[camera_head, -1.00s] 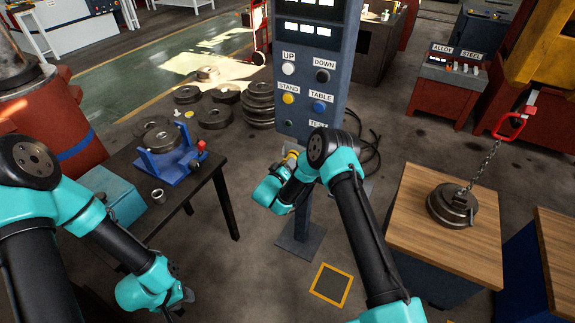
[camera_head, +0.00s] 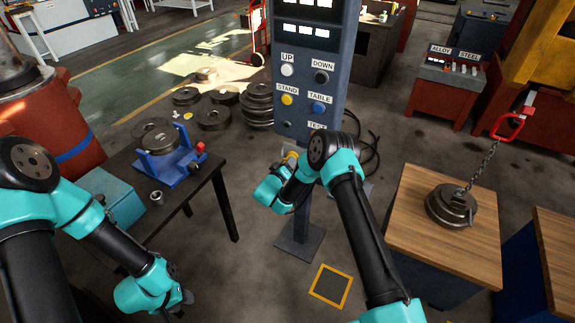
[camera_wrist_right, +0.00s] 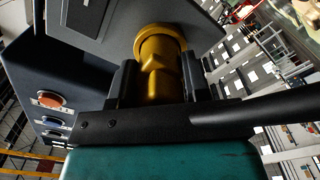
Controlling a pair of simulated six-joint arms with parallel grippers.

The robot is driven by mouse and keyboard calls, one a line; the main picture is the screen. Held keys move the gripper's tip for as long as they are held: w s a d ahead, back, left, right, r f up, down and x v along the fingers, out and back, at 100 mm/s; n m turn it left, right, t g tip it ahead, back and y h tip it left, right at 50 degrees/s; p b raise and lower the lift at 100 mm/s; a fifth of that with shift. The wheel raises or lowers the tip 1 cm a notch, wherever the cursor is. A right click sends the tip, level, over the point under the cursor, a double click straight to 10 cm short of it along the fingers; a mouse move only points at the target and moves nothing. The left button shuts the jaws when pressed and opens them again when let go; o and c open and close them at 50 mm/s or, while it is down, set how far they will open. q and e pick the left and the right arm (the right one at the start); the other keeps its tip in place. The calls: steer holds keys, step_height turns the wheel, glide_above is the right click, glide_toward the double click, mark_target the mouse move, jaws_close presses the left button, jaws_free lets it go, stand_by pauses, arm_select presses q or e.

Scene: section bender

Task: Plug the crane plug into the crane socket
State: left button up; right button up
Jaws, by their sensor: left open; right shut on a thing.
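A brass-yellow crane plug (camera_wrist_right: 160,80) is between the black fingers of my right gripper (camera_wrist_right: 152,85), which is shut on it. The plug's flanged end is up against a grey box face; I cannot tell how deep it sits, and the socket opening is hidden. In the head view the plug (camera_head: 292,156) shows as a small yellow piece at the lower left of the control column, with my right gripper (camera_head: 286,163) beside it. My left gripper (camera_head: 186,299) is open, low at the left, away from the plug.
The blue-grey control column (camera_head: 308,95) stands in front with labelled buttons. Black cables (camera_head: 372,150) hang on its right. A dark table (camera_head: 218,175) with a blue fixture (camera_head: 172,165) is at left. A wooden-topped cabinet (camera_head: 430,255) holds round weights on a chain.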

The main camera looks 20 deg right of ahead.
steer(key=o, duration=1)
steer(key=shift+o, duration=0.2)
steer(key=v, duration=1.7)
steer(key=shift+s, duration=0.1)
